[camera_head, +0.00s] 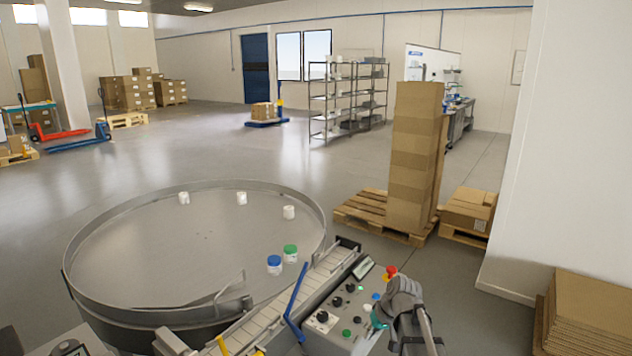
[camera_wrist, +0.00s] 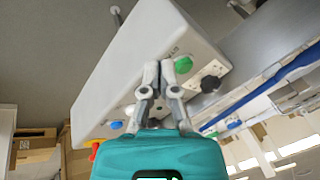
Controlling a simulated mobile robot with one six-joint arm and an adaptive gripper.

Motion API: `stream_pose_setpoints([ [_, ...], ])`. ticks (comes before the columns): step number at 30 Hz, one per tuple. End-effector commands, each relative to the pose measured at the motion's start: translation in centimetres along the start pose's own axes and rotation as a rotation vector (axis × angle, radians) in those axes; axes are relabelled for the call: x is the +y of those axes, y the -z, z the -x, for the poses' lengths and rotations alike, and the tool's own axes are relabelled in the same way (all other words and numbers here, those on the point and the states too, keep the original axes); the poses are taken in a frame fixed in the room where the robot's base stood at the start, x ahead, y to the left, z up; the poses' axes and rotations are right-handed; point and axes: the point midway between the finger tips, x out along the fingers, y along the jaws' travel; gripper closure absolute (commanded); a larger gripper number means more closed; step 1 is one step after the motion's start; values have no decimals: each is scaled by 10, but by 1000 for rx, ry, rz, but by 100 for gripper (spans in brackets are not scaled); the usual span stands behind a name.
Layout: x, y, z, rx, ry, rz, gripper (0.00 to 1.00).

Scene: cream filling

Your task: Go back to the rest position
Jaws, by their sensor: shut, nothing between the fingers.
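My gripper (camera_head: 378,318) is at the lower right of the head view, over the control panel (camera_head: 336,303) beside the round table. In the wrist view my gripper (camera_wrist: 159,70) has its two grey fingers close together, with nothing between them. The fingertips point at the panel, close to a green button (camera_wrist: 183,64). I cannot tell whether they touch it. The teal gripper body fills the bottom of the wrist view. My arm hides part of the panel in the head view.
The panel carries a red button (camera_head: 391,270) and several knobs. A round turntable (camera_head: 180,240) holds white jars, a blue-lidded jar (camera_head: 274,264) and a green-lidded jar (camera_head: 291,253). A conveyor (camera_head: 290,305) runs alongside. Stacked boxes (camera_head: 414,160) stand on a pallet behind; flat cardboard (camera_head: 588,315) lies right.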

Motion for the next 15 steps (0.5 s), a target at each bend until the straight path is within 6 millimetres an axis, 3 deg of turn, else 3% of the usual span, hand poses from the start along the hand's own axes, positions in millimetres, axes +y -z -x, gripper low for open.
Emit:
stream_pose_setpoints([
  [1, -6, -34, 1, -38, -49, -18, 100],
  [6, -8, -99, 6, -134, -214, -90, 100],
  [10, -6, -128, 11, -170, -302, -130, 100],
  [15, -3, -141, 15, -187, -349, -152, 100],
])
